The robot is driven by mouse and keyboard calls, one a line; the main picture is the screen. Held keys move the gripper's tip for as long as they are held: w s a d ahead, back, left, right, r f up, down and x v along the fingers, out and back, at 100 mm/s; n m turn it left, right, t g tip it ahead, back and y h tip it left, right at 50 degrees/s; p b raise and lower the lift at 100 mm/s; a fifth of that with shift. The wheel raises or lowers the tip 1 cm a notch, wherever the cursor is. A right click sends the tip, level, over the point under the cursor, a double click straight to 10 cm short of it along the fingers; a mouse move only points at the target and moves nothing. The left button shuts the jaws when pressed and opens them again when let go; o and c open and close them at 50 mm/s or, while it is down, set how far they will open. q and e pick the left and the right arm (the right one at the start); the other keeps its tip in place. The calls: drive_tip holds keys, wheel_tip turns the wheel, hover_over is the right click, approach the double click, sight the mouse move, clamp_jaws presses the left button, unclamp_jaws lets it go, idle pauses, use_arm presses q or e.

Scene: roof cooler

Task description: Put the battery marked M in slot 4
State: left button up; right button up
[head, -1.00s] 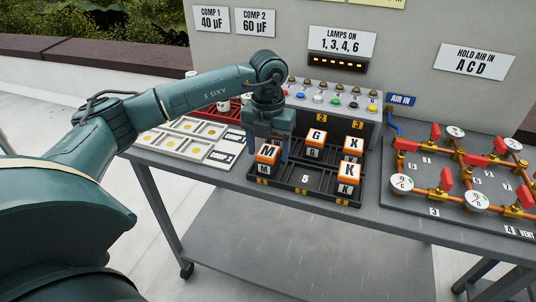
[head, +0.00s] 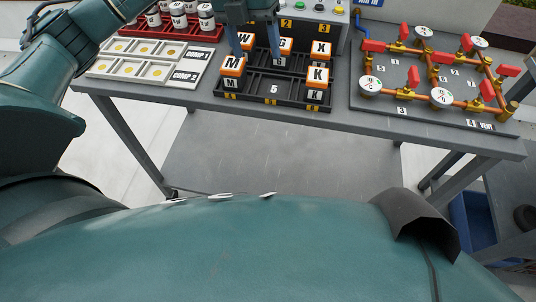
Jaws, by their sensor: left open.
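The battery marked M (head: 232,68), with an orange and white cap, stands upright in the front-left cell of the black tray (head: 291,101). That cell's yellow label is too small to read. The front-middle cell, marked 5, is empty. Battery K (head: 317,78) stands front right. Batteries W (head: 246,41), G (head: 287,45) and X (head: 320,50) stand in the back row. My left gripper (head: 254,38) is open, its fingers behind and above M, near W and G. Whether they touch W, I cannot tell. My right gripper is out of view.
White component trays (head: 148,58) lie left of the battery tray, with a red rack (head: 172,32) of cans behind. A pipe board (head: 408,100) with red valves and gauges is at the right. The table's front edge (head: 300,118) is clear.

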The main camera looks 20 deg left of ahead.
use_arm(q)
drive_tip(key=s+d+f+m+g+h, duration=0.1)
drive_tip(key=s+d+f+h, duration=0.15)
drive_tip(key=d, duration=0.45)
drive_tip(key=s+d+f+m+g+h, duration=0.1)
drive_tip(key=s+d+f+h, duration=0.2)
drive_tip(key=d, duration=0.4)
drive_tip(key=s+d+r+n+t+h, duration=0.4)
drive_tip(key=d+r+n+t+h, duration=0.2)
drive_tip(key=d+n+h, duration=0.5)
drive_tip(key=w+a+f+n+t+y, duration=0.2)
drive_tip(key=a+f+n+t+y, duration=0.6)
drive_tip(key=n+t, duration=0.65)
drive_tip(key=s+a+f+n+g+y, duration=0.2)
drive_tip(key=s+f+n+g+y, duration=0.1)
drive_tip(key=f, duration=0.4)
drive_tip(key=s+a+f+n+g+y, duration=0.3)
drive_tip(key=s+f+n, duration=0.3)
drive_tip(key=s+f, duration=0.1)
drive_tip(key=shift+s+a+f+g+y, duration=0.2)
drive_tip(key=shift+f+g+y, duration=0.15)
drive_tip(key=shift+f, duration=0.35)
drive_tip(key=shift+s, duration=0.1)
